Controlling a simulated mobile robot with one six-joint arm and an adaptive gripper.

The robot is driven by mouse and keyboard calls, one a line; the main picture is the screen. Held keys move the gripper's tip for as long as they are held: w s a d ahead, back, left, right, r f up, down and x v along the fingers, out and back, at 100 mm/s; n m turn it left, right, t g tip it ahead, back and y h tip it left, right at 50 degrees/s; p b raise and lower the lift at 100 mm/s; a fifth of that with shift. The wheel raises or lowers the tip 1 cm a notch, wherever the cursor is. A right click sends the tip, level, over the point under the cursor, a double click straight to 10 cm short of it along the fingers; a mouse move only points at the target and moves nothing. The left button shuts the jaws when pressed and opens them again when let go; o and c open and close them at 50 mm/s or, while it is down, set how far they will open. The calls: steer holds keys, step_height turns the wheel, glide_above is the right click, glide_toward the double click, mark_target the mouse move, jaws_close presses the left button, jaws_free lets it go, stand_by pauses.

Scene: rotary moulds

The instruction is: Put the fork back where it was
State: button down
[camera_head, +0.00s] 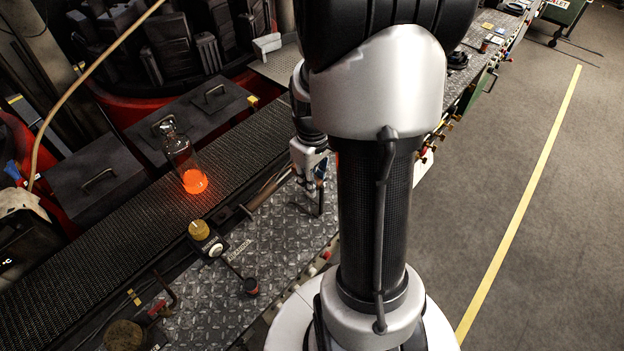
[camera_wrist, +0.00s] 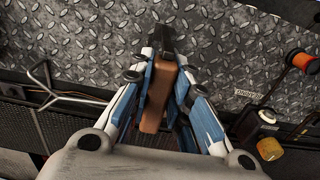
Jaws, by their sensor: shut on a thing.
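The fork (camera_wrist: 156,105) shows in the wrist view as a brown handle with a black part at its top end. My gripper (camera_wrist: 163,75) is shut on this handle, with its blue and white fingers on both sides. The fork's prongs cannot be made out. In the head view my gripper (camera_head: 318,180) hangs over the diamond-plate bench (camera_head: 287,240), left of my arm column. A thin dark piece extends down from it there. I cannot tell whether the held thing touches the plate.
A clear glass bottle (camera_head: 182,158) with a glowing orange base stands on the dark mesh conveyor (camera_head: 120,240). A brass-topped knob (camera_head: 199,230) and control box stand on the bench's left part. A bent grey metal bar (camera_wrist: 42,85) shows left in the wrist view.

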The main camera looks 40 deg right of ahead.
steer(key=shift+f, duration=0.15)
steer(key=c, duration=1.5)
jaws_free()
step_height(320, 180, up, 12)
steer(key=p, duration=0.4)
steer(key=s+a+r+t, duration=0.1)
steer(key=s+a+r, duration=0.2)
steer(key=a, duration=0.3)
steer(key=s+a+r+t, duration=0.2)
steer(key=s+a+r, duration=0.1)
steer(key=a, duration=0.4)
steer(key=s+a+r+t, duration=0.1)
steer(key=s+a+r, duration=0.2)
steer(key=a, duration=0.4)
steer(key=shift+s+a+r+m+t, duration=0.15)
steer(key=shift+r+m+t, duration=0.2)
steer(key=shift+r, duration=0.55)
steer(key=shift+b, duration=0.3)
